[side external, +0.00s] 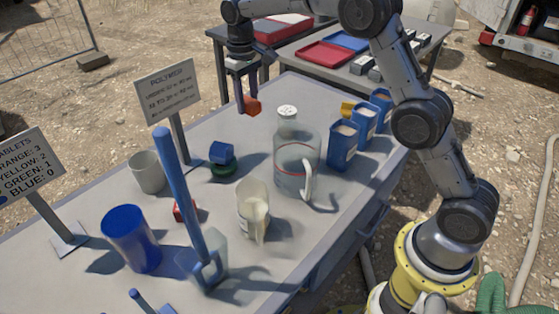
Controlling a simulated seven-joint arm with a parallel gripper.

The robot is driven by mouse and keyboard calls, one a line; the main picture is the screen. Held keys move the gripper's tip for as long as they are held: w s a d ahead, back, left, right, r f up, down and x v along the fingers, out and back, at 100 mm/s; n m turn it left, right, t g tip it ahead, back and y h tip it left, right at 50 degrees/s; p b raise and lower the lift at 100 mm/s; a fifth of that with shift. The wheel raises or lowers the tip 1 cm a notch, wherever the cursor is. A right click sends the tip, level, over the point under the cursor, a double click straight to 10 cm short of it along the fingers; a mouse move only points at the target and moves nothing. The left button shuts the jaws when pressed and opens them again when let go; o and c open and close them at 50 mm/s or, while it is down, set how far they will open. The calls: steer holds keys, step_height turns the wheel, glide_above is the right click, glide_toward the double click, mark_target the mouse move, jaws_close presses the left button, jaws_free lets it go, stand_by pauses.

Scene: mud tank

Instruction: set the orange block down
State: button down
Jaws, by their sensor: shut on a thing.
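The orange block (252,106) is small and hangs at my gripper's fingertips near the far edge of the grey table (300,85). My gripper (247,103) points down and is shut on the block. The block appears to be above the tabletop, but the exact gap under it cannot be told from this view.
A clear jug (297,155) stands nearest the gripper, with blue boxes (344,143) to its right. A POLYMER sign (168,90) stands left. A blue piece (222,152), a beige jug (252,212), a grey cup (147,173) and a blue cup (131,238) stand nearer.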

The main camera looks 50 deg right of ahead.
steer(key=shift+n, duration=0.3)
